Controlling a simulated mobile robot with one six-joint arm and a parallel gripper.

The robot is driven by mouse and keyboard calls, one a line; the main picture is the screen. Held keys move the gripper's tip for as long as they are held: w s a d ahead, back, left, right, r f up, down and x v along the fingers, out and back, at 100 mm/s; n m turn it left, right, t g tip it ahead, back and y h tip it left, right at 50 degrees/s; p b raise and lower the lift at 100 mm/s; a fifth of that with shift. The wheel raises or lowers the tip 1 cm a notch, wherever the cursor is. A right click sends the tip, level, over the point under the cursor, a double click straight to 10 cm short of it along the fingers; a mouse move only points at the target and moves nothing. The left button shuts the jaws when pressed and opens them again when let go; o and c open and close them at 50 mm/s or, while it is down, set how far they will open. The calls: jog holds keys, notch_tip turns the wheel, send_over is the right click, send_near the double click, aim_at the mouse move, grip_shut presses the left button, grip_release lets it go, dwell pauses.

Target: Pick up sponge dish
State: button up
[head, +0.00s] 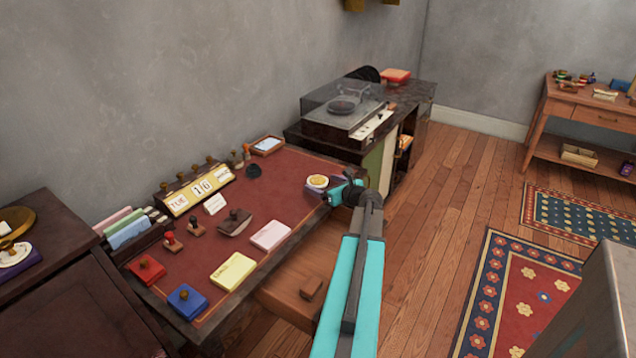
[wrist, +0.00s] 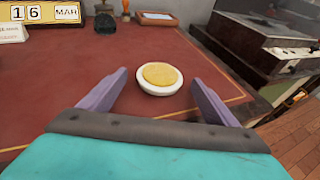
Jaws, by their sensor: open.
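The sponge dish (head: 318,181) is a small round white dish with a yellow sponge in it. It stands on the red desk top near the right end, and it also shows in the wrist view (wrist: 160,80), upright on the red surface. My gripper (head: 335,190) is at the desk's right edge, close to the dish. In the wrist view the two purple fingers (wrist: 158,90) are spread apart, with the dish between and slightly beyond their tips. The gripper is open and does not appear to touch the dish.
The desk (head: 285,185) holds a calendar block (head: 198,190), several stamps, note pads and a dark round object (head: 254,171). A record player (head: 343,108) stands on a cabinet behind the right end. The desk surface around the dish is mostly clear.

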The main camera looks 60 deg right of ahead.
jog(key=shift+w+d+f, duration=0.2)
jog(key=shift+w+d, duration=0.05)
jog(key=shift+w, duration=0.3)
jog(key=shift+c, duration=0.2)
jog(key=c, duration=1.2)
jog(key=shift+c, duration=0.2)
jog(key=shift+r, duration=0.15)
